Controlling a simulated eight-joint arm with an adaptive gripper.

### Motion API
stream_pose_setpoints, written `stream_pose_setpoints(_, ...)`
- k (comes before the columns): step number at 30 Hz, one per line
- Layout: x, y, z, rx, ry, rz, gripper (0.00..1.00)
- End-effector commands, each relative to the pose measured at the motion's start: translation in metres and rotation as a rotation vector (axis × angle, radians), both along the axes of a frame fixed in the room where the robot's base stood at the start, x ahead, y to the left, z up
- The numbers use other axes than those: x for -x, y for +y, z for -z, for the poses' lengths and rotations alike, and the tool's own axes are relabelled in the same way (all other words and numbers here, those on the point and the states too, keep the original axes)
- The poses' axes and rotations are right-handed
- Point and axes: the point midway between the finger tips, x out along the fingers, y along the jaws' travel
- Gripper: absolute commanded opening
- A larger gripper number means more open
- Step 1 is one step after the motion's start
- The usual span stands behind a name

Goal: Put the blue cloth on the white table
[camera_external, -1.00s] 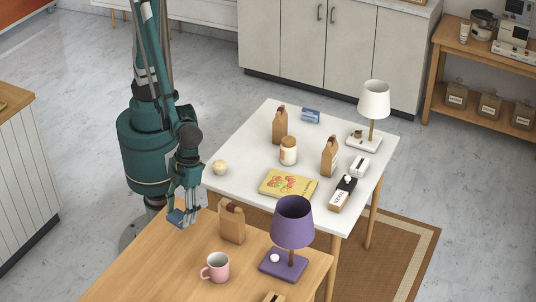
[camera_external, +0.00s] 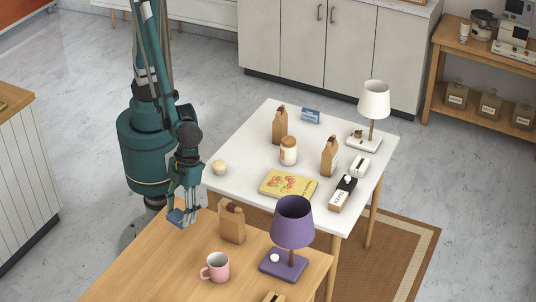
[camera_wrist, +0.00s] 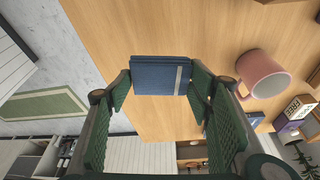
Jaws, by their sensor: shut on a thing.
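The blue cloth (camera_external: 176,216) is a small folded block with a pale stripe; it also shows in the wrist view (camera_wrist: 158,76). My gripper (camera_external: 183,214) is shut on it, with a finger on each side of the cloth in the wrist view (camera_wrist: 160,84). It holds the cloth at the far left corner of the wooden table (camera_external: 165,262); I cannot tell how far above the top it is. The white table (camera_external: 243,153) stands behind and to the right of my gripper.
A paper bag (camera_external: 232,223), pink mug (camera_external: 216,267) and purple lamp (camera_external: 293,222) stand on the wooden table. The white table carries a round cream item (camera_external: 219,167), yellow box (camera_external: 289,184), jar (camera_external: 288,151) and several other things. Its left part has bare room.

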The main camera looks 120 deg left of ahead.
Motion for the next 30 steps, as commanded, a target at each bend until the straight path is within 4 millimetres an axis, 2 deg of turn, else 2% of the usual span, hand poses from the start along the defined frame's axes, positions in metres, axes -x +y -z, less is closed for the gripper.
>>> stream_pose_setpoints(8,0.0,0.0,-0.024,0.0,0.0,0.0,0.41)
stream_pose_setpoints(18,0.001,0.0,-0.078,0.0,0.0,0.0,0.41)
stream_pose_setpoints(26,0.0,0.0,-0.114,0.0,0.0,0.0,0.41)
stream_pose_setpoints(30,-0.013,0.016,-0.111,-0.003,-0.001,-0.014,0.41)
